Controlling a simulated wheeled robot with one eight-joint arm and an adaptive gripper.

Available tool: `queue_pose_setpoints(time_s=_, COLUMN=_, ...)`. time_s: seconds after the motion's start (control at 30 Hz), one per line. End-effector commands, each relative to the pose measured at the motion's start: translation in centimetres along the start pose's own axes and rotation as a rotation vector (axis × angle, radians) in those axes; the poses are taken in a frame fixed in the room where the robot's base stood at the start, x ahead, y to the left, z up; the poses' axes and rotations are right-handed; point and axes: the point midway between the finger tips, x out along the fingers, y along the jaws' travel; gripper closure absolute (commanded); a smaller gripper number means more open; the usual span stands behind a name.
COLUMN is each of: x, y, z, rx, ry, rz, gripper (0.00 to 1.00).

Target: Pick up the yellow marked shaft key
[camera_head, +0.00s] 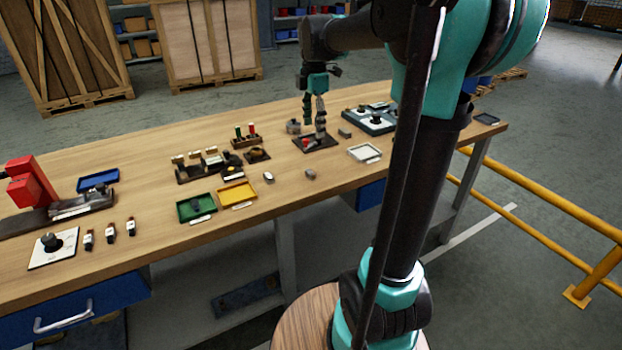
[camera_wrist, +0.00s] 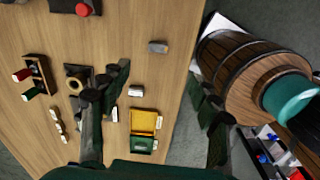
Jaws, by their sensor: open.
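I cannot pick out a yellow mark on any small part, so I cannot tell which is the shaft key. Two small greyish blocks lie loose on the bench: a grey block (camera_head: 311,174), also in the wrist view (camera_wrist: 158,46), and a paler block (camera_head: 268,177), also in the wrist view (camera_wrist: 136,90). Another grey block (camera_head: 344,132) lies near the back right. My gripper (camera_head: 314,122) is open and empty, pointing down above the dark plate (camera_head: 327,145). In the wrist view its spread fingers (camera_wrist: 160,80) have the bench below them.
A yellow tray (camera_head: 250,197) and a green tray (camera_head: 184,213) stand left of the loose blocks; a white tray (camera_head: 376,150) stands right. A dark rack (camera_head: 186,177) and a red-and-green peg holder (camera_head: 236,143) stand behind. Bare wood (camera_head: 330,185) lies in front.

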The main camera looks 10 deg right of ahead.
Motion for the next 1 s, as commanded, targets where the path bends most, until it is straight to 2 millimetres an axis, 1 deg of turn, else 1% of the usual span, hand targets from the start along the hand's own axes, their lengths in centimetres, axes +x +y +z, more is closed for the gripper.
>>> queue_pose_setpoints(time_s=0.03, x=-0.6, y=0.5, z=0.0, rx=-0.047, ry=0.002, rz=-0.009, gripper=0.38)
queue_pose_setpoints(time_s=0.1, x=-1.2, y=0.8, z=-0.1, rx=-0.094, ry=0.003, rz=-0.017, gripper=0.38)
queue_pose_setpoints(time_s=0.17, x=-1.2, y=1.0, z=-0.1, rx=-0.115, ry=0.004, rz=-0.021, gripper=0.38)
queue_pose_setpoints(time_s=0.23, x=-0.6, y=1.0, z=-0.1, rx=-0.125, ry=0.005, rz=-0.022, gripper=0.38)
queue_pose_setpoints(time_s=0.37, x=1.6, y=0.9, z=-0.1, rx=-0.124, ry=0.005, rz=-0.022, gripper=0.38)
queue_pose_setpoints(time_s=0.7, x=8.3, y=0.8, z=-0.1, rx=-0.121, ry=0.005, rz=-0.021, gripper=0.38)
queue_pose_setpoints(time_s=0.83, x=10.0, y=0.8, z=-0.1, rx=-0.121, ry=0.005, rz=-0.021, gripper=0.38)
queue_pose_setpoints(time_s=1.0, x=10.9, y=0.7, z=-0.2, rx=-0.121, ry=0.005, rz=-0.021, gripper=0.38)
